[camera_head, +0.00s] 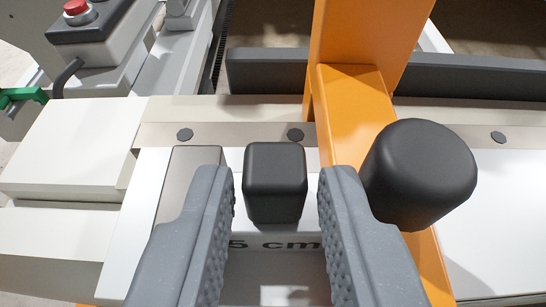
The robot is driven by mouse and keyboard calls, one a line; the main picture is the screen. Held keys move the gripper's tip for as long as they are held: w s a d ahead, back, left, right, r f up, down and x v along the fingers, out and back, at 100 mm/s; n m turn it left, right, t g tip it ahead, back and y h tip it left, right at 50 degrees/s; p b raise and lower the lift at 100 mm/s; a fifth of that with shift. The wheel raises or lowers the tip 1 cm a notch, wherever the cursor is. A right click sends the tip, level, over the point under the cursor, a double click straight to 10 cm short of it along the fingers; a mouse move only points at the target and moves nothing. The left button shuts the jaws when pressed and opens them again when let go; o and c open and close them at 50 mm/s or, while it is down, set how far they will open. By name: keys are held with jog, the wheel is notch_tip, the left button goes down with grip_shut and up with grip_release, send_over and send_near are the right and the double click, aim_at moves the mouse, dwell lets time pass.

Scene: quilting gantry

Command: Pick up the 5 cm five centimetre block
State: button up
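A black block (275,182) with rounded edges stands between the two fingers of my gripper (276,200) in the head view. Narrow gaps show on both sides of it, so the fingers look apart from it. The fingers are grey with studded inner pads, and my gripper is open. The dark lettering "5 cm" (275,243) shows on a pale surface just in front of the black block. The left and right ends of the lettering run close to the fingers. I cannot tell whether the lettering belongs to the block or to the surface under it.
An orange frame (365,110) rises just right of the block, with a black rounded knob (420,172) close to my right finger. A dark rail (265,75) runs behind. At the left are a white box (75,145) and a control box with a red button (76,8).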

jog(key=shift+x, duration=0.85)
grip_shut()
